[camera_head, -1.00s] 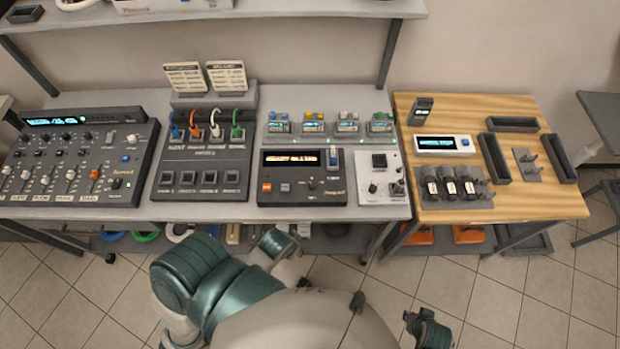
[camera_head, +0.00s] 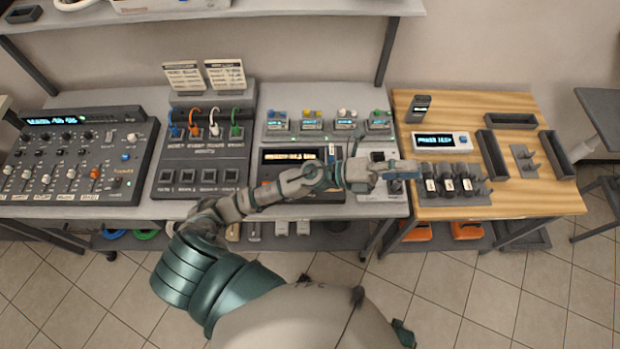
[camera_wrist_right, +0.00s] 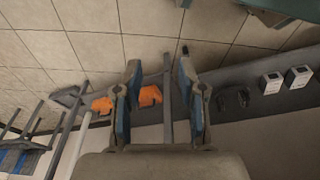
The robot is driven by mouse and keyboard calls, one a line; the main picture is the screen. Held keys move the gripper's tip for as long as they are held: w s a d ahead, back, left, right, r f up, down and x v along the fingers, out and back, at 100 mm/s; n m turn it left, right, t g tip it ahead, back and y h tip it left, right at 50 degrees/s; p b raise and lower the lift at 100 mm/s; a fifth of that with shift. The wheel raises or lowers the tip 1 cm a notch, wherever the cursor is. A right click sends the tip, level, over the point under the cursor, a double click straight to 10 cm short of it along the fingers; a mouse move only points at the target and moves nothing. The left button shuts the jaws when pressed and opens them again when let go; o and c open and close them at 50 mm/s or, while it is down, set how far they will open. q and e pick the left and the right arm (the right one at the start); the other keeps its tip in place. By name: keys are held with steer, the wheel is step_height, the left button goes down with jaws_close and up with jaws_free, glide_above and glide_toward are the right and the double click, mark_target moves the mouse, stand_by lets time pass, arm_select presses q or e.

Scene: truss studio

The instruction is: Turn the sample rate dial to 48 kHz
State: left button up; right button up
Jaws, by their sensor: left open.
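My left arm reaches across the dark recorder (camera_head: 270,183) with a lit display. Its open gripper (camera_head: 406,170) is above the gap between the grey bench and the wooden table. The gripper and wrist cover much of the small pale box (camera_head: 367,198) with knobs, right of the recorder. I cannot make out which knob is the sample rate dial or any 48 kHz mark; contact is not clear. My right gripper (camera_wrist_right: 160,75) is open and empty in the right wrist view, low down, with floor and a lower shelf beyond it.
A mixer (camera_head: 75,165) and a patch unit (camera_head: 203,160) with coloured cables stand to the left. On the wooden table (camera_head: 500,207), a white display box (camera_head: 441,141), several dark blocks and trays stand near the left gripper. A shelf (camera_head: 230,12) overhangs the back.

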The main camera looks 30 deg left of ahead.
arm_select(q)
step_height(320, 180, down, 12)
steer(key=s+a+m+g+y, duration=0.1)
steer(key=s+m+g+y, duration=0.2)
steer(key=m+g+y, duration=0.75)
steer(key=w+a+f+m+t+y, duration=0.1)
steer(key=w+a+f+y, duration=0.3)
steer(key=a, duration=0.8)
steer(key=w+a+t+y, duration=0.1)
steer(key=w+a+y, duration=0.1)
steer(key=a+y, duration=0.75)
steer(key=f+h, duration=0.1)
steer(key=f, duration=0.4)
steer(key=a+f, duration=0.1)
steer(key=f, duration=0.4)
steer(key=a+f+h+p, duration=0.1)
steer(key=f, duration=0.5)
steer(key=shift+s+h, duration=0.2)
steer(key=shift+h, duration=0.1)
steer(key=shift+f, duration=0.45)
arm_select(e)
steer(key=s+d+f+g, duration=0.1)
steer(key=s+d+f, duration=0.2)
steer(key=s+f, duration=0.9)
steer(key=s, duration=0.4)
steer(key=shift+s+f, duration=0.2)
arm_select(q)
steer(key=shift+d, duration=0.1)
